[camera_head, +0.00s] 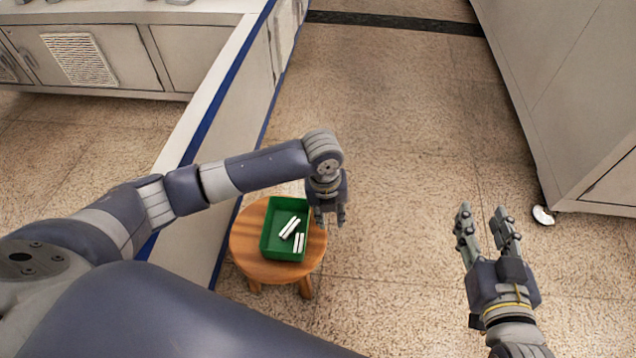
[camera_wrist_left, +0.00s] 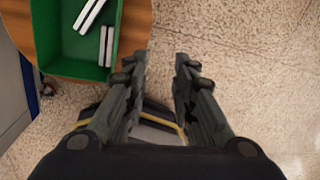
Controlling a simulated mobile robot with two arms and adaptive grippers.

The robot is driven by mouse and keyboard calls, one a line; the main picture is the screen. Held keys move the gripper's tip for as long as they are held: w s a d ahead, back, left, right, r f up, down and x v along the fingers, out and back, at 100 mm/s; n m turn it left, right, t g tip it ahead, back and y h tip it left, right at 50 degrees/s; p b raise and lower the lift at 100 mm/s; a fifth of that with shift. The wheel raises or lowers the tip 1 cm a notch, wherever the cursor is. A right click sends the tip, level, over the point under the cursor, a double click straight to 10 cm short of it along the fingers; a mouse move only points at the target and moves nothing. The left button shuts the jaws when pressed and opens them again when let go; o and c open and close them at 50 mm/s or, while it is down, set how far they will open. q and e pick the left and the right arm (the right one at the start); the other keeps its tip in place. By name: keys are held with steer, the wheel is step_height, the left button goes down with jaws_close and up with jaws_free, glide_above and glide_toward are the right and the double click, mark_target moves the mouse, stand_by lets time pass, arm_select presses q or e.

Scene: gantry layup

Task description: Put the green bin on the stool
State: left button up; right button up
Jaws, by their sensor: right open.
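The green bin (camera_head: 270,246) sits on the round wooden stool (camera_head: 243,248), with several white sticks lying in it. It also shows in the left wrist view (camera_wrist_left: 70,66), at the upper left on the stool top (camera_wrist_left: 137,14). My left gripper (camera_head: 331,222) points down at the right edge of the bin and stool. In the left wrist view its two fingers (camera_wrist_left: 160,65) are apart with only floor between them, and the bin lies just left of them. My right gripper (camera_head: 484,215) is open and empty over the floor at the right.
A long white counter with a blue edge (camera_head: 207,116) runs close along the stool's left side. A grey cabinet (camera_head: 570,110) stands at the right, with a small white round thing (camera_head: 543,215) on the floor by it. The floor (camera_head: 410,150) between is clear.

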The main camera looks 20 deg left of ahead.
arm_select(q)
steer(key=s+d+r+n+t+h, duration=0.1)
steer(key=d+r+n+t+h, duration=0.25)
steer(key=d+n, duration=0.3)
steer(key=s+d+r+n+t+h, duration=0.1)
steer(key=d+r+n+t+h, duration=0.3)
steer(key=d, duration=0.4)
steer(key=s+a+r+n+t+y, duration=0.1)
steer(key=a+r+n+t+y, duration=0.4)
steer(key=a+r+n, duration=0.7)
steer(key=a+n+t, duration=0.2)
steer(key=a+n, duration=0.1)
steer(key=n, duration=0.3)
steer(key=shift+s+r, duration=0.15)
steer(key=shift+s, duration=0.25)
steer(key=shift+d, duration=0.1)
